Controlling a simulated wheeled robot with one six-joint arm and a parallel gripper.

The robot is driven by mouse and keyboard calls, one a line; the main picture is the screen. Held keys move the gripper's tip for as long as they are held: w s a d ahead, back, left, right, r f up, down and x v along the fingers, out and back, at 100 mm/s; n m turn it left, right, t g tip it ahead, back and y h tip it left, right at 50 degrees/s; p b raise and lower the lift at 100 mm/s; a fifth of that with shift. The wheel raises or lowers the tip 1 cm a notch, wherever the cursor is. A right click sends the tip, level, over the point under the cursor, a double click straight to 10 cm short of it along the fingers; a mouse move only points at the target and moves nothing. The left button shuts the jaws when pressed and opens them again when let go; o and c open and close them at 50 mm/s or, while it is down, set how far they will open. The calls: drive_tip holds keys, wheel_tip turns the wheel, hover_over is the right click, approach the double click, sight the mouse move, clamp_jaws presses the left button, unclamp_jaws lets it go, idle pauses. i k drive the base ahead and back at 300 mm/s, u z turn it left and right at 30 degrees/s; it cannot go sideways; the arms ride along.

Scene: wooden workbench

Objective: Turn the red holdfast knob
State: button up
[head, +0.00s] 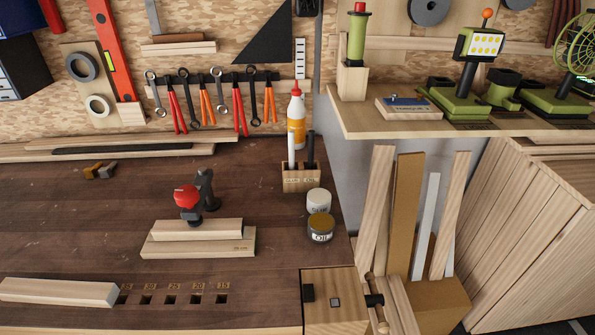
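The red holdfast knob (185,197) shows on the left side of a dark grey holdfast (206,191) in the head view. The holdfast stands on the workbench, left of the middle of the picture. Right in front of it, a short light wooden block (197,230) lies on a wider board (200,243). My gripper is not in view, and nothing is seen touching the knob.
A glue pot (318,201) and an oil jar (320,229) stand right of the holdfast, with a wooden brush holder (301,178) behind. A loose beam (58,292) lies front left, beside numbered holes.

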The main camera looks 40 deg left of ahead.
sight(187, 196)
drive_tip(key=z, duration=1)
drive_tip(key=k, duration=1.25)
drive_tip(key=u, duration=1.15)
drive_tip(key=i, duration=0.5)
drive_tip(key=u, duration=0.05)
